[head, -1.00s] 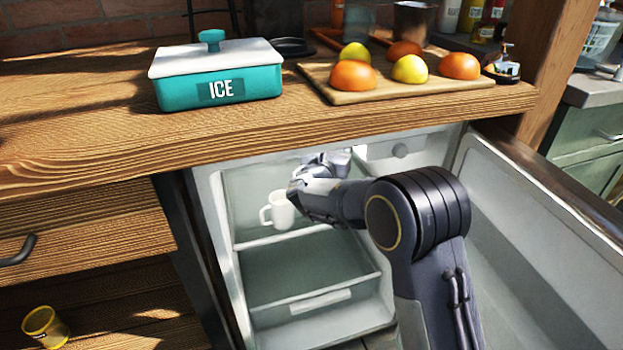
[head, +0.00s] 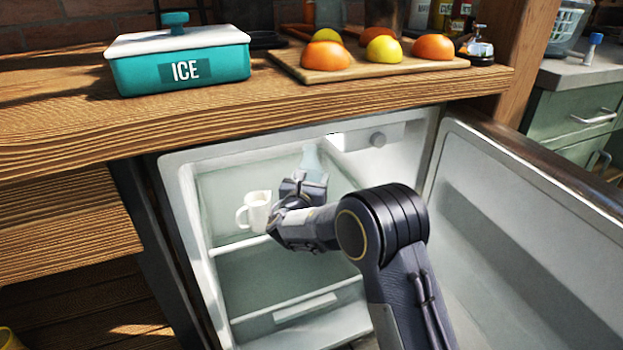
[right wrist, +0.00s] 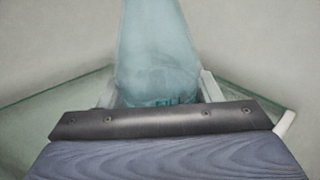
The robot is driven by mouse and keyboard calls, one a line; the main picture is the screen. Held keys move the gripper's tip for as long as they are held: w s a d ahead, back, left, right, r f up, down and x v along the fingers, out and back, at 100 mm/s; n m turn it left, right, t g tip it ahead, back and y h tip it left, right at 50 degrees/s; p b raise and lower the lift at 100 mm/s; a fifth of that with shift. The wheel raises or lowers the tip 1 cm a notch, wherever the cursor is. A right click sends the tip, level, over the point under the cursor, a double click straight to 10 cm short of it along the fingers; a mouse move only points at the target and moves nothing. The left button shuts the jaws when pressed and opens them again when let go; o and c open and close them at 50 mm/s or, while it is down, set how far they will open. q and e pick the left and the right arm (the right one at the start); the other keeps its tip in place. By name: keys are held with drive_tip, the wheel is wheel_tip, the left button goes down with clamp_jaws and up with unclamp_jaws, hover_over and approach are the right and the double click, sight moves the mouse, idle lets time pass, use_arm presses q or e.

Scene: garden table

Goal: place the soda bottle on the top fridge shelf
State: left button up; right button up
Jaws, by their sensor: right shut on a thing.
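The soda bottle (head: 311,160) is a pale blue, see-through bottle inside the open fridge (head: 190,225). It stands roughly upright above the top shelf (head: 236,246), to the right of a white mug. My right gripper (head: 303,186) is shut on the bottle, and my wrist hides its lower part in the head view. In the right wrist view the bottle (right wrist: 158,55) rises between the fingers, with the glass shelf edge behind it. I cannot tell whether its base touches the shelf. My left gripper is not in view.
The white mug (head: 256,211) stands on the top shelf, close to the left of my right gripper. The fridge door (head: 530,230) is open on the right. The wooden counter (head: 250,112) overhangs the fridge, bearing a teal ice box (head: 180,68) and a fruit board (head: 375,80).

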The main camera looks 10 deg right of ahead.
drive_tip(key=o, duration=1.4)
drive_tip(key=shift+f, duration=0.15)
drive_tip(key=shift+o, duration=0.2)
drive_tip(key=shift+s+a+r, duration=0.15)
drive_tip(key=shift+s+r, duration=0.05)
drive_tip(key=shift+r, duration=0.05)
drive_tip(key=p+v, duration=0.4)
drive_tip(key=v, duration=0.6)
drive_tip(key=shift+s+a, duration=0.2)
drive_tip(key=shift+s, duration=0.05)
drive_tip(key=shift+s+a+f, duration=0.1)
drive_tip(key=shift+s+a, duration=0.05)
drive_tip(key=shift+s, duration=0.3)
